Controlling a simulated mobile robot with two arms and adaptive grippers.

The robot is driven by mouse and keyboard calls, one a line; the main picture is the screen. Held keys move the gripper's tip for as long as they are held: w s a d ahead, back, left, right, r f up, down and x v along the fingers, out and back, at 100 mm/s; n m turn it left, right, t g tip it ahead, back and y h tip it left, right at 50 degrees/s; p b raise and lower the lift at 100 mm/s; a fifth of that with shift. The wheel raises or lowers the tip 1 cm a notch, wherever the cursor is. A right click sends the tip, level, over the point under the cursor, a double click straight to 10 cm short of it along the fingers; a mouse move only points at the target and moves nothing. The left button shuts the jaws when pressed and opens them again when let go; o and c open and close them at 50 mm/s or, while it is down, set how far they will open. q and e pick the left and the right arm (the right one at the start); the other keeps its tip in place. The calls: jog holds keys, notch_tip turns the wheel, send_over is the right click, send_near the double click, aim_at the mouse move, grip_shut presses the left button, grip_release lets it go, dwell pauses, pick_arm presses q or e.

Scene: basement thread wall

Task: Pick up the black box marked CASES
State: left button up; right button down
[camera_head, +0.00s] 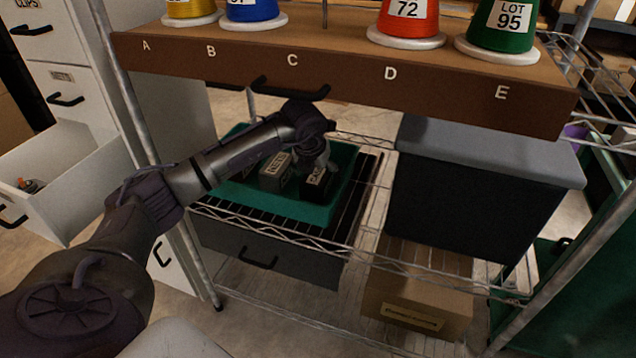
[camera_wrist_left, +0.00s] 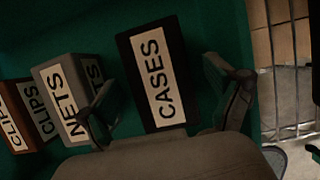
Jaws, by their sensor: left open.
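The black box marked CASES (camera_wrist_left: 159,76) stands in the green tray (camera_head: 318,213) on the wire shelf, and its white label faces my left wrist camera. In the head view the box (camera_head: 316,186) is partly covered by my left gripper (camera_head: 318,160). My left gripper (camera_wrist_left: 170,105) is open, with one finger on each side of the box's near end in the wrist view. I cannot tell whether the fingers touch it. My right gripper is not in view.
A wooden ledge (camera_head: 300,84) with thread spools overhangs the tray. A dark bin with a grey lid (camera_head: 480,165) stands to the right.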

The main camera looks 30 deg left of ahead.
pick_arm(q)
jog(key=shift+w+f, duration=0.1)
jog(key=shift+f, duration=0.2)
jog(key=shift+f, duration=0.25)
dwell(0.4)
jog(key=c, duration=1.3)
